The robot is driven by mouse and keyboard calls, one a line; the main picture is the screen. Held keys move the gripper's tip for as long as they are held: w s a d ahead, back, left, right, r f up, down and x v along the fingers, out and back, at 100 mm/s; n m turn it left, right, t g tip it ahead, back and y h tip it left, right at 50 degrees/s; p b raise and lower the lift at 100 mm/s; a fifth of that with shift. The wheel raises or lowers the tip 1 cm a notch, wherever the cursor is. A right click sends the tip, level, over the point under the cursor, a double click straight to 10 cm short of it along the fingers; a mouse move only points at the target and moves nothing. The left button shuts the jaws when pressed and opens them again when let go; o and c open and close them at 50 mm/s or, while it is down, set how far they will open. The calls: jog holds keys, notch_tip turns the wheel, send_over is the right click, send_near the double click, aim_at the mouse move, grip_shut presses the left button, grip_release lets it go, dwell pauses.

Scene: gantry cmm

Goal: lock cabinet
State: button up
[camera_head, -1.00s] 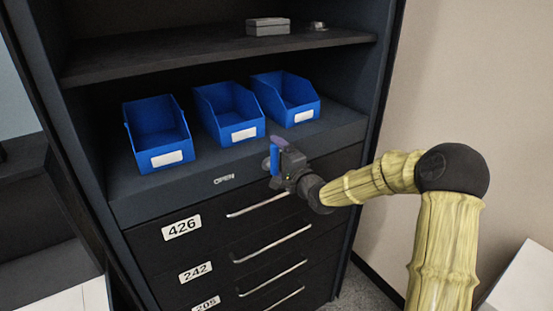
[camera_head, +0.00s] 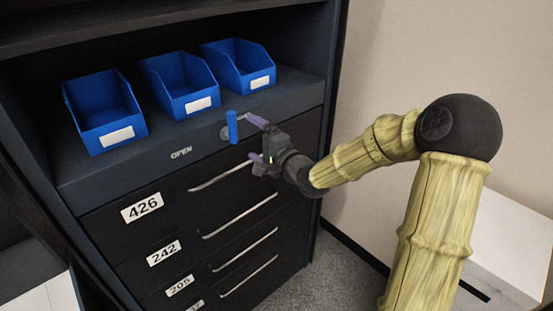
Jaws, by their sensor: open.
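The dark cabinet (camera_head: 90,185) has a front panel with the word OPEN (camera_head: 181,153) on it. A blue upright lock handle (camera_head: 232,127) stands on a round base at the right part of that panel. My gripper (camera_head: 251,137) is just right of the handle. Its two purple-tipped fingers are spread apart, one above the other, with nothing between them. The upper fingertip appears close to the handle; I cannot tell whether it touches.
Three blue bins (camera_head: 105,110) stand in a row on the ledge above the panel. Drawers with long bar handles (camera_head: 240,215) and labels 426 (camera_head: 142,207) and 242 (camera_head: 163,253) lie below. A bare wall (camera_head: 430,60) is on the right.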

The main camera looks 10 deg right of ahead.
jog(key=v, duration=0.8)
jog(key=shift+s+b, duration=0.2)
jog(key=shift+b, duration=0.2)
jog(key=shift+f, duration=0.2)
jog(key=s+d+f+n+g+h, duration=0.2)
jog(key=f+n+g+h, duration=0.1)
jog(key=f, duration=0.3)
jog(key=s+d+f+n+g+h, duration=0.1)
jog(key=s+f+n+g+h, duration=0.15)
jog(key=f+h, duration=0.2)
jog(key=s+d+f+n+g+h, duration=0.1)
jog(key=s+n+g, duration=0.2)
jog(key=s, duration=0.4)
jog(key=s+d+f+n+g+h, duration=0.1)
jog(key=s+d+f+n+g, duration=0.1)
jog(key=s, duration=0.6)
jog(key=shift+s+f+n+g, duration=0.15)
jog(key=shift+f+n+g, duration=0.15)
jog(key=shift+n+g, duration=0.45)
